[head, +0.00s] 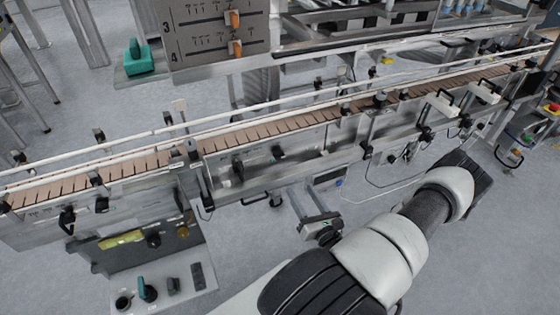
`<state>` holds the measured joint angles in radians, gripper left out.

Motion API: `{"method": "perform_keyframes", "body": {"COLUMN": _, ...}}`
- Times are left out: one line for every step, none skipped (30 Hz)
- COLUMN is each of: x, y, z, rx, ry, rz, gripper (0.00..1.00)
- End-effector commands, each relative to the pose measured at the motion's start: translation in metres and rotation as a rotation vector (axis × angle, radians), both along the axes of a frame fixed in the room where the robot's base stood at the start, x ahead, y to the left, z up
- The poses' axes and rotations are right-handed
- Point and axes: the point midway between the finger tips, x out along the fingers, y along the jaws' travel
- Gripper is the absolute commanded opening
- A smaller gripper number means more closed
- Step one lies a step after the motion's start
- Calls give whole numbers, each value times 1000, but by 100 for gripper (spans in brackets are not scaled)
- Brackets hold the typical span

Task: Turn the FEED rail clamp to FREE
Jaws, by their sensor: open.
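No label reading FEED or FREE is legible, so I cannot tell which part is the FEED rail clamp. On the conveyor's near side, a small marked plate carries black knobs (238,167). Farther left, a black handle (67,219) hangs from the conveyor's front. Black rail holders (97,180) stand along the near guide rail. My gripper (472,176), a dark block at the end of my arm on the right, is open, seen from behind. Its fingers are hard to make out. It appears apart from the conveyor's black handles.
The slatted brown conveyor (270,128) crosses the view between pale guide rails. A control box (160,285) with a teal switch stands at the lower left. A panel with orange levers (233,18) is behind. A small bracketed device (320,226) juts out near my arm.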

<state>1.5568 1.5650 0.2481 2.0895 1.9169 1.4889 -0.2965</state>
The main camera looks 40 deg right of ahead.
Motion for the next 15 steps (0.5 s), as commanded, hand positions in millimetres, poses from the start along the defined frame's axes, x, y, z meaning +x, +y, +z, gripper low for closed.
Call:
{"method": "perform_keyframes", "body": {"x": 6, "y": -1, "z": 1, "rx": -2, "ry": -1, "rz": 3, "gripper": 49}}
{"method": "perform_keyframes", "body": {"x": 10, "y": -2, "z": 1, "rx": -2, "ry": 0, "rz": 3, "gripper": 49}}
{"method": "perform_keyframes", "body": {"x": 16, "y": -3, "z": 1, "rx": -2, "ry": -1, "rz": 4, "gripper": 49}}
{"method": "perform_keyframes", "body": {"x": 22, "y": -4, "z": 1, "rx": -3, "ry": -2, "rz": 6, "gripper": 49}}
{"method": "perform_keyframes", "body": {"x": 28, "y": -5, "z": 1, "rx": -2, "ry": -2, "rz": 6, "gripper": 49}}
{"method": "perform_keyframes", "body": {"x": 36, "y": -8, "z": 1, "rx": -3, "ry": -2, "rz": 6, "gripper": 49}}
{"method": "perform_keyframes", "body": {"x": 43, "y": -9, "z": 1, "rx": -2, "ry": -1, "rz": 7, "gripper": 49}}
{"method": "perform_keyframes", "body": {"x": 49, "y": -11, "z": 1, "rx": -1, "ry": -1, "rz": 6, "gripper": 49}}
{"method": "perform_keyframes", "body": {"x": 58, "y": -12, "z": 1, "rx": -3, "ry": -2, "rz": 7, "gripper": 49}}
{"method": "perform_keyframes", "body": {"x": 64, "y": -14, "z": 1, "rx": -2, "ry": -1, "rz": 7, "gripper": 49}}
{"method": "perform_keyframes", "body": {"x": 71, "y": -16, "z": 1, "rx": -3, "ry": -2, "rz": 6, "gripper": 49}}
{"method": "perform_keyframes", "body": {"x": 80, "y": -17, "z": 1, "rx": -3, "ry": -1, "rz": 8, "gripper": 49}}
{"method": "perform_keyframes", "body": {"x": 86, "y": -19, "z": 1, "rx": -2, "ry": -1, "rz": 7, "gripper": 49}}
{"method": "perform_keyframes", "body": {"x": 92, "y": -21, "z": 1, "rx": -4, "ry": -2, "rz": 6, "gripper": 49}}
{"method": "perform_keyframes", "body": {"x": 101, "y": -23, "z": 1, "rx": -3, "ry": 0, "rz": 8, "gripper": 49}}
